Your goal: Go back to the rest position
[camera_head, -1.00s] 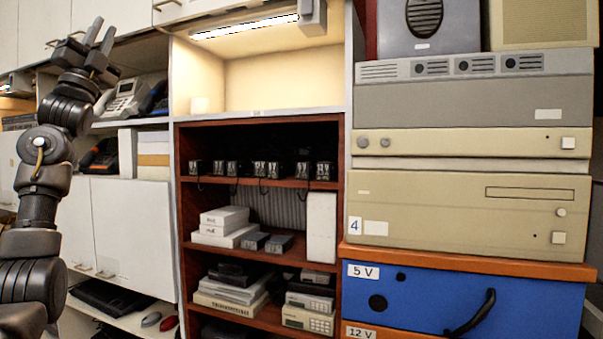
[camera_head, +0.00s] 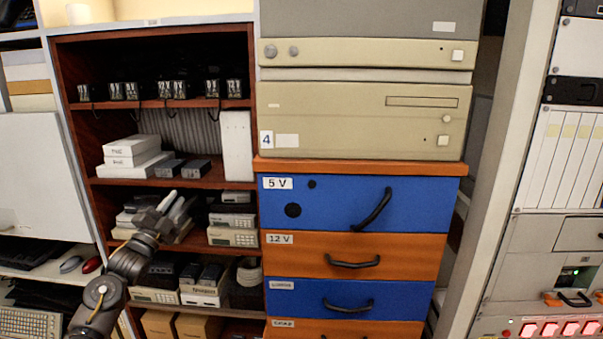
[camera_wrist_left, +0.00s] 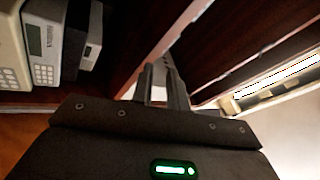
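My left gripper (camera_head: 172,201) comes up from the lower left in the head view. It is in front of the lower shelves of the brown bookcase. Its two fingers point up and right with a gap between them, and nothing shows in them. The left wrist view also shows the fingers (camera_wrist_left: 162,82) slightly apart and empty, with dark wooden shelf boards beyond. My right arm and gripper are in neither view.
The brown bookcase (camera_head: 150,34) holds adapters, white boxes and small devices. Right of it stands a blue and orange drawer cabinet (camera_head: 410,205) with beige units (camera_head: 350,135) on top. A keyboard (camera_head: 28,323) lies lower left. An equipment rack (camera_head: 540,235) stands far right.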

